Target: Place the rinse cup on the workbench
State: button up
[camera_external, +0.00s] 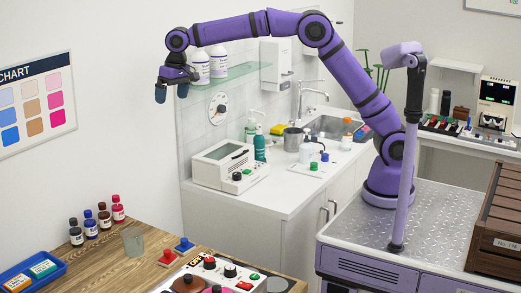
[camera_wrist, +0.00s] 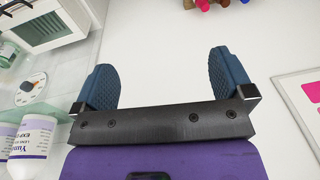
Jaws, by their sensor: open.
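A clear, greyish cup (camera_external: 133,241) stands upright on the wooden workbench (camera_external: 150,268) at the lower left, near the small bottles. It looks empty and may be the rinse cup. A grey metal cup (camera_external: 293,139) and a small white cup (camera_external: 307,153) stand on the white counter by the sink; I cannot tell for sure which cup is the rinse cup. My gripper (camera_external: 172,92) is raised high, beside the glass shelf, far above the workbench. In the wrist view, its blue fingers (camera_wrist: 168,76) are spread apart with nothing between them.
Several small bottles (camera_external: 90,224), a blue tray (camera_external: 35,272), red and blue stamps (camera_external: 176,251) and a control panel (camera_external: 210,272) crowd the workbench. The glass shelf (camera_external: 235,73) holds white bottles (camera_external: 219,63). A white device (camera_external: 228,165) stands on the counter (camera_external: 280,190).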

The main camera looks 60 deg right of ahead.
jog(key=s+d+r+t, duration=0.1)
jog(key=s+d+r, duration=0.4)
jog(key=s+d, duration=0.55)
jog(key=s+d+r+t, duration=0.1)
jog(key=s+d+r, duration=0.5)
jog(key=d, duration=0.8)
jog(key=s+d+f, duration=0.3)
jog(key=s+d, duration=0.1)
jog(key=s, duration=0.4)
jog(key=s+d+f+t, duration=0.1)
jog(key=s+d+f, duration=0.3)
jog(key=s, duration=0.5)
jog(key=s+d+f+h, duration=0.1)
jog(key=s+d+f, duration=0.3)
jog(key=s, duration=0.4)
jog(key=shift+s+d+t, duration=0.3)
jog(key=shift+d+t, duration=0.1)
jog(key=shift+d, duration=0.05)
